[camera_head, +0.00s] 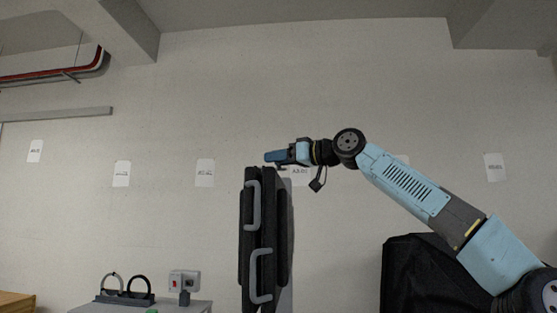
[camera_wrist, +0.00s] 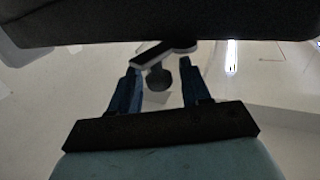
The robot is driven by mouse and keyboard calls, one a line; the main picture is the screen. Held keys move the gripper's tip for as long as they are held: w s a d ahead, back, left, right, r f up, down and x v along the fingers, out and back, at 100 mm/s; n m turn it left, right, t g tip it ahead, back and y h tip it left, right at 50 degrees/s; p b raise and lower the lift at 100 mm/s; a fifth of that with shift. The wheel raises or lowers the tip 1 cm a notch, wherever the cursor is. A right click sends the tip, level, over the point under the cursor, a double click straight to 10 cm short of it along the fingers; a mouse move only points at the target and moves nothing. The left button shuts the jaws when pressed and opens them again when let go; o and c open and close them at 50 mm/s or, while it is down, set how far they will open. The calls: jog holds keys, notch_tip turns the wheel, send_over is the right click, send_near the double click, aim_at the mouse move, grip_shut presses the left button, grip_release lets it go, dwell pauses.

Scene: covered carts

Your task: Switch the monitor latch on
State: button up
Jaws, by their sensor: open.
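A tall black panel (camera_head: 246,225) stands upright and nearly edge-on in the head view, with grey handles (camera_head: 256,205) on its side. I take it for the monitor, but its front is hidden. My gripper (camera_head: 268,156) is level, just above the panel's top edge. In the wrist view, the two blue fingers of my gripper (camera_wrist: 159,64) are open. A grey lever with a dark round knob (camera_wrist: 161,77), likely the latch, shows in the gap between them below a dark edge. I cannot tell whether the fingers touch it.
A grey cart top (camera_head: 195,305) at lower left carries a black base with two rings (camera_head: 125,298) and a grey box with a red switch (camera_head: 184,282). A black covered thing (camera_head: 410,270) stands at right.

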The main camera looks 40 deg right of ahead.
jog(key=shift+c, duration=0.4)
grip_shut()
